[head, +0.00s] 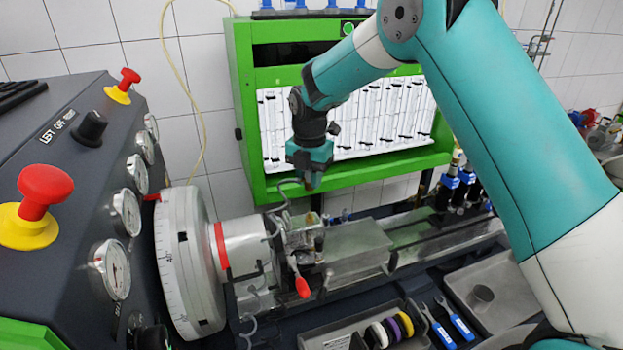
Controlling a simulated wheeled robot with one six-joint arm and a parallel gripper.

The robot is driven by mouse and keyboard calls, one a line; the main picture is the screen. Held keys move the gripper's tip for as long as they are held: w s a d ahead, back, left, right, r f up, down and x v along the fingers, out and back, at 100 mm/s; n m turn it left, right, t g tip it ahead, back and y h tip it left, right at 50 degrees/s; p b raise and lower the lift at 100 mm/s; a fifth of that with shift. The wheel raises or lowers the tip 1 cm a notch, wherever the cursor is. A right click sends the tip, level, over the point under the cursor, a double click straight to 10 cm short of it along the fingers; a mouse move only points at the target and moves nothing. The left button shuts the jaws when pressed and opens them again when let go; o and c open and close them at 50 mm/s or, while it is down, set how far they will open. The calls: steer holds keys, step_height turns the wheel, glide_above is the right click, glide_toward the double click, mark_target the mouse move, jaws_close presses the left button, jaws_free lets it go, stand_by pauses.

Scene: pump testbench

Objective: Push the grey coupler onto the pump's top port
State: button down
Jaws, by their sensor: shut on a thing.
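My gripper (311,178) points down above the middle of the bench, in front of the green cabinet. Its jaws are shut on a small greyish piece, which looks like the grey coupler; the jaws hide most of it. A curved grey hose (284,190) runs close by on the left. The pump (303,238) appears to be the cluster of metal fittings clamped just below, with a red-tipped lever (302,287) at its front. The top port is too small to make out, and I cannot tell whether the held piece touches it.
A dark console (75,150) with gauges and red knobs stands left, beside a large pale dial wheel (180,262). The green cabinet (245,110) stands behind.

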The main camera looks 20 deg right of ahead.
steer(key=shift+f+b, duration=1.95)
steer(key=shift+f, duration=1.1)
steer(key=shift+f+b, duration=0.75)
steer(key=shift+f, duration=0.55)
steer(key=shift+c, duration=2.3)
jaws_free()
steer(key=shift+r, duration=0.1)
steer(key=shift+r+p, duration=2.55)
steer(key=shift+r, duration=1.15)
